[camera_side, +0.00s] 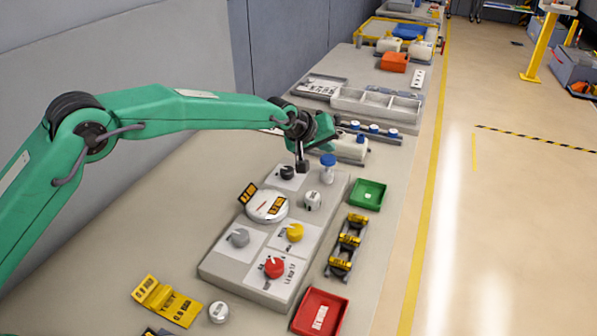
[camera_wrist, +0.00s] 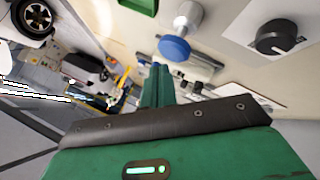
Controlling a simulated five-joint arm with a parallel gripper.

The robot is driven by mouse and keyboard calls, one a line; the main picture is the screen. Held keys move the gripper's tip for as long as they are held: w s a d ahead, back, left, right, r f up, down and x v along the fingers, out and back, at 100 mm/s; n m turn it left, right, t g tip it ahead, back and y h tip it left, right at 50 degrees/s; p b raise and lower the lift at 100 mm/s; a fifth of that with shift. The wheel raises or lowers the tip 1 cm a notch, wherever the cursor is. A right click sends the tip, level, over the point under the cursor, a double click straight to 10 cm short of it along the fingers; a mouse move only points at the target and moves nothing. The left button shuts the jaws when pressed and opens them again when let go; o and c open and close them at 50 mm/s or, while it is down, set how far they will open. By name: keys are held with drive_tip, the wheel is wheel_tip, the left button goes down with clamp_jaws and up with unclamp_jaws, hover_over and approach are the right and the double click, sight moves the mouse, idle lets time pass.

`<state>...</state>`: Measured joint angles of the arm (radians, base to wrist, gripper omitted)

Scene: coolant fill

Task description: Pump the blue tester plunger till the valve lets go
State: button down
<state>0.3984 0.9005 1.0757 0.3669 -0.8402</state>
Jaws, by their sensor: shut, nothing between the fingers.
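The tester plunger has a round blue cap (camera_side: 327,160) on a pale metal body, upright at the far right corner of the grey panel (camera_side: 237,271). In the wrist view, the blue cap (camera_wrist: 174,48) shows just beyond my fingertips. My gripper (camera_side: 302,166) is shut and empty, pointing down a little left of the plunger, close to a black knob (camera_side: 287,172). A gap shows between fingertips and cap in the side view. In the wrist view my shut gripper (camera_wrist: 157,68) partly covers the scene behind. A white round gauge (camera_side: 267,206) sits on the panel; its reading is too small to tell.
The panel also carries a grey knob (camera_side: 239,238), a yellow knob (camera_side: 295,232), a red knob (camera_side: 274,267) and a small pale fitting (camera_side: 312,200). A green tray (camera_side: 368,194) and red tray (camera_side: 319,313) stand at the right. Grey trays (camera_side: 376,103) lie behind.

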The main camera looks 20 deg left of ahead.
sight(326, 159)
drive_tip(key=shift+f, duration=0.2)
drive_tip(key=shift+a+f, duration=0.1)
drive_tip(key=shift+f, duration=0.15)
drive_tip(key=shift+f, duration=1.4)
idle(2.2)
drive_tip(key=shift+r, duration=1.85)
drive_tip(key=shift+r, duration=0.15)
drive_tip(key=shift+r, duration=2.35)
